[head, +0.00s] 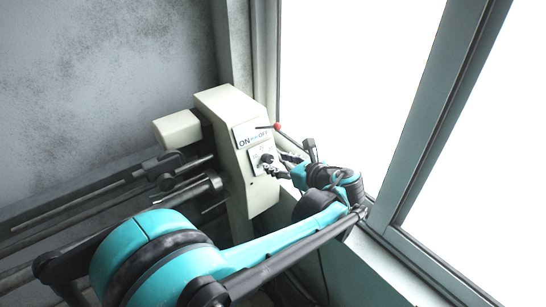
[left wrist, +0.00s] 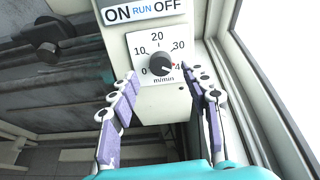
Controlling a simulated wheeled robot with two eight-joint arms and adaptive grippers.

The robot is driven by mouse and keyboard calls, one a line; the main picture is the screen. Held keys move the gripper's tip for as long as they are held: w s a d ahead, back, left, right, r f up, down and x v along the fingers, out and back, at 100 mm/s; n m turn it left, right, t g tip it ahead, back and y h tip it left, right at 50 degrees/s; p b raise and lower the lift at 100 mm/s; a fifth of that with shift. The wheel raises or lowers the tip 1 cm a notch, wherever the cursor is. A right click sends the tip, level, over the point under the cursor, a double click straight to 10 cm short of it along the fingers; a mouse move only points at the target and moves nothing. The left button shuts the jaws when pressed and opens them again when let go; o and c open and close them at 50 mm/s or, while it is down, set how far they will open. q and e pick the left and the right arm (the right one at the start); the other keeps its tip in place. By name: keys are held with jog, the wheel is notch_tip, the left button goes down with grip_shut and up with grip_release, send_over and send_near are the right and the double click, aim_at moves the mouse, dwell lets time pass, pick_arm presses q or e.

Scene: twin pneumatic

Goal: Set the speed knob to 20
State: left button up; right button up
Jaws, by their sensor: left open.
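The speed knob (left wrist: 160,64) is a dark round knob on a white dial plate (left wrist: 140,40) marked 0, 10, 20, 30 and a partly hidden 40, with "m/min" below. Its small red mark points right, near the 40 end. In the head view the knob (head: 266,159) sits on the side of the cream machine housing (head: 232,112). My left gripper (left wrist: 158,77) is open, one finger on each side of the knob's lower part in the picture, with visible gaps. It also shows in the head view (head: 283,165), close to the dial. My right gripper is not in view.
An ON RUN OFF label (left wrist: 143,11) is above the dial, and a lever with a red ball (head: 277,126) is near it. A window frame (head: 425,120) and its sill stand close on the right. Metal rails (head: 85,205) run left from the housing.

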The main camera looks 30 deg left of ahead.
aim_at(270, 160)
pick_arm(q)
jog(key=shift+x, duration=2.2)
jog(key=shift+w, duration=0.1)
jog(key=shift+d, duration=0.1)
grip_shut()
